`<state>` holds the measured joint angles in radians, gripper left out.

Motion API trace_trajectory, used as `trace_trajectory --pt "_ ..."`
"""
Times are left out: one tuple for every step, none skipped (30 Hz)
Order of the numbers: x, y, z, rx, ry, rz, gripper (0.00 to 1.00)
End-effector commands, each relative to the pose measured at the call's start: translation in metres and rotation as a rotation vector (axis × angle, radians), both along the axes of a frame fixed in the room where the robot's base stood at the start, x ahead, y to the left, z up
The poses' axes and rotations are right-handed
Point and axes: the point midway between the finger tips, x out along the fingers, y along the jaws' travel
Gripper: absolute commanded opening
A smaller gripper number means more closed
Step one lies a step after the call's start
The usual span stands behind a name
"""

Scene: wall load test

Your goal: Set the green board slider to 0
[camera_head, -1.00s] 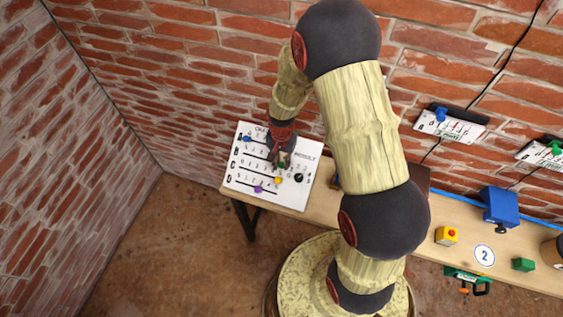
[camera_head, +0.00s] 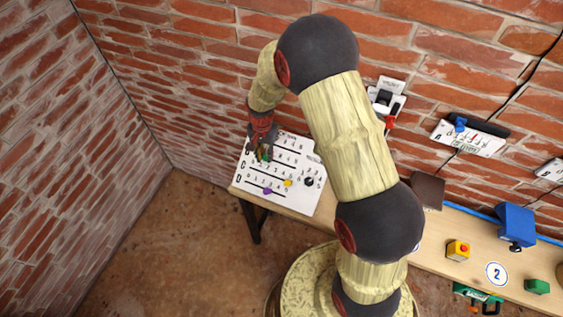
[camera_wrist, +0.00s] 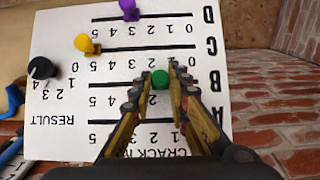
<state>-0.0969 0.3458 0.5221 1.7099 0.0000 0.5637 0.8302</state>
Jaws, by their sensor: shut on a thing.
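The white slider board (camera_head: 300,205) lies at the left end of the workbench, with rows lettered A to D. My gripper (camera_wrist: 162,84) is shut on the green slider knob (camera_wrist: 160,79) in row B. The purple knob (camera_wrist: 129,9) is in row D and the yellow knob (camera_wrist: 87,43) in row C.
A black result dial (camera_wrist: 41,68) sits at the board's side. A brown box (camera_head: 428,191), a yellow box with a red button (camera_head: 458,250) and a blue box (camera_head: 516,222) stand along the bench to the right. Brick walls close the left and back.

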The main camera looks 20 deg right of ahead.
Motion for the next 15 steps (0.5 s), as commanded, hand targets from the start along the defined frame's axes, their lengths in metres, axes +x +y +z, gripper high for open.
trace_trajectory --pt "0.009 0.01 -0.001 0.0 -0.003 0.004 0.0" --pt "0.013 0.014 -0.001 0.0 -0.003 0.003 0.0" --pt "0.019 0.019 -0.001 0.0 -0.004 0.002 0.0" --pt "0.021 0.023 -0.001 0.0 -0.003 0.003 0.0" --pt "0.024 0.027 -0.001 0.0 -0.003 0.003 0.0" --pt "0.028 0.03 0.0 0.0 -0.003 0.002 0.0" --pt "0.03 0.033 0.0 0.0 -0.003 0.001 0.0" --pt "0.032 0.035 0.0 0.0 -0.003 0.001 0.0" --pt "0.034 0.037 0.0 0.001 -0.002 0.0 0.0" --pt "0.036 0.039 0.0 0.0 -0.001 0.0 0.0" --pt "0.036 0.04 0.0 0.0 -0.001 0.0 0.0" --pt "0.037 0.041 0.0 0.0 -0.001 0.0 0.0" --pt "0.038 0.041 0.0 0.0 -0.001 0.0 0.0" --pt "0.038 0.042 0.0 0.0 -0.001 0.0 0.0" --pt "0.039 0.042 0.0 0.001 -0.002 0.0 0.0"
